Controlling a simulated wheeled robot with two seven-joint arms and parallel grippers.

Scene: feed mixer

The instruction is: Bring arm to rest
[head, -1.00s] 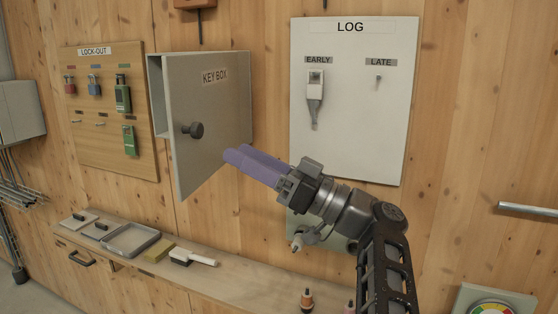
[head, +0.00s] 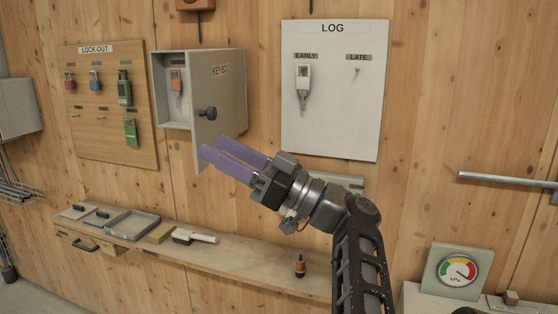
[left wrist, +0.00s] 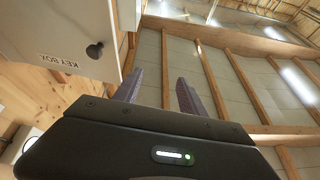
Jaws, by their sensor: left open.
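My left gripper (head: 214,147) is open and empty, its two purple fingers parted. In the head view it is just in front of the lower part of the grey key box door (head: 222,90); I cannot tell whether it touches. The door stands open, with a dark round knob (head: 207,113). Inside the key box (head: 157,88) hangs a key with an orange tag (head: 176,80). In the left wrist view the fingers (left wrist: 160,77) point up with nothing between them, and the door (left wrist: 65,35) is at upper left. My right gripper is not in view.
The LOCK-OUT board (head: 100,140) holds several locks. A narrow shelf (head: 255,258) with small items runs below. A gauge (head: 458,270) stands at lower right.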

